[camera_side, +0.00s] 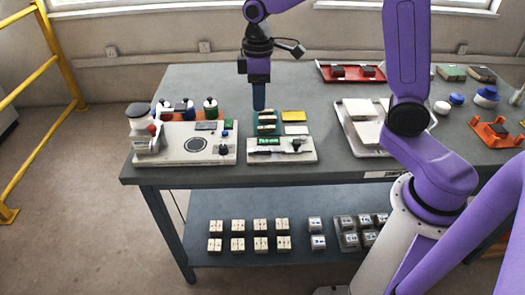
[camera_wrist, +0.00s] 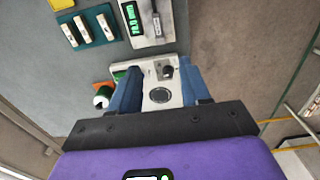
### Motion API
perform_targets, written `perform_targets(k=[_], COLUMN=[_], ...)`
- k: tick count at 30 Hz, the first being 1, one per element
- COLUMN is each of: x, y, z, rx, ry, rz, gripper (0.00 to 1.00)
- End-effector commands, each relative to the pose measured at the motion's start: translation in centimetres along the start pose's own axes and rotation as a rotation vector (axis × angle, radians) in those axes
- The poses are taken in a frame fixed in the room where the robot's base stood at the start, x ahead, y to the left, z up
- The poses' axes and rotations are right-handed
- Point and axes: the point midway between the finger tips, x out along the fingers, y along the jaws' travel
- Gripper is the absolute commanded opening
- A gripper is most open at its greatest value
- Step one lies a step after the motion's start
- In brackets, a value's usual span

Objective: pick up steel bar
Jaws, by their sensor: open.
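My gripper (camera_side: 259,108) is open, with its blue fingers pointing down above the worktable, close to a teal tray (camera_side: 279,130) in the side view. The wrist view shows nothing held between the fingers (camera_wrist: 160,78). The teal tray (camera_wrist: 104,20) lies at the upper left there, with a few short pale bars (camera_wrist: 82,26) side by side in it. I cannot tell which bar, if any, is steel. A white gauge base (camera_wrist: 134,5) with a green display and a slim grey bar-like part (camera_wrist: 156,24) is right of the tray.
A white tester (camera_side: 180,150) stands left of the tray and the gauge base (camera_side: 282,157) in front. Small bottles (camera_side: 210,108) stand behind the tester. A yellow block (camera_side: 293,117) and a pale tray (camera_side: 362,142) lie to the right. Bare tabletop (camera_side: 200,82) is behind.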

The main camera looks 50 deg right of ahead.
Motion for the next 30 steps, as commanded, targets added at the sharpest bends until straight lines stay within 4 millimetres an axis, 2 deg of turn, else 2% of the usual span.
perform_targets(k=[15, 19, 26, 30], x=[9.3, 10.9, 12.1, 13.8], y=[-0.1, -0.1, 0.0, 0.2], z=[0.2, 0.2, 0.3, 0.6], rx=[0.000, 0.000, 0.001, 0.001], ry=[-0.007, -0.004, -0.003, -0.005], rz=[-0.003, -0.002, -0.001, -0.002], gripper=[0.47, 0.47, 0.47, 0.47])
